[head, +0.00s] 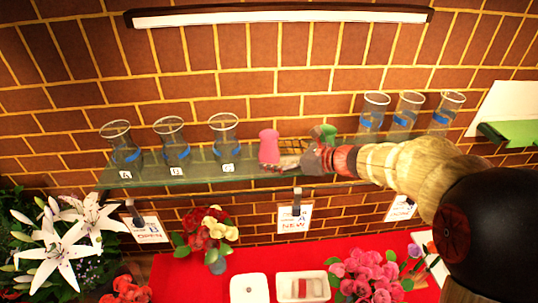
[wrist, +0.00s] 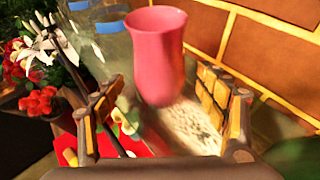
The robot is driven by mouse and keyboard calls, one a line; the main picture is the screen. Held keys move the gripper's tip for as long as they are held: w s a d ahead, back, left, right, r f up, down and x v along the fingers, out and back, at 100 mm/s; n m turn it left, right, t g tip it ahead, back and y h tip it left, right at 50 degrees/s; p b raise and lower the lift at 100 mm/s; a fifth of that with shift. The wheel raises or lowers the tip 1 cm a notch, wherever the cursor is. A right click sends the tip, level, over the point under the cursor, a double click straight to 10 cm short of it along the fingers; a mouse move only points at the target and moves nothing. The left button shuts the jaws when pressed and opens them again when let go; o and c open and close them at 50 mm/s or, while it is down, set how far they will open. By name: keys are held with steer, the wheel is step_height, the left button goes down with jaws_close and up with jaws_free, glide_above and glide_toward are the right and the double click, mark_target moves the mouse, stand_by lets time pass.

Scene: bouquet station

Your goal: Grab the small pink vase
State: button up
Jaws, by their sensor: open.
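The small pink vase (head: 269,146) stands upright on the glass shelf (head: 200,176), near its middle. My gripper (head: 287,162) is beside it on the right, at shelf height. In the wrist view the pink vase (wrist: 157,55) lies ahead, between the lines of the two open fingers. The open gripper (wrist: 165,115) has one finger on each side, and nothing is held. I cannot tell whether a finger touches the vase. The lower part of the vase is blurred in the wrist view.
Clear glass vases with blue bands (head: 172,141) stand left on the shelf, and more (head: 373,114) stand right. A green vase (head: 327,134) is close behind my wrist. A brick wall (head: 260,80) backs the shelf. Below are a red table (head: 185,272) and flowers (head: 365,275).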

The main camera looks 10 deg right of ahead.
steer(key=shift+w+a+f, duration=0.2)
steer(key=shift+w+a, duration=0.15)
steer(key=shift+a, duration=0.05)
steer(key=shift+c, duration=0.4)
steer(key=shift+r, duration=0.1)
steer(key=c, duration=1.7)
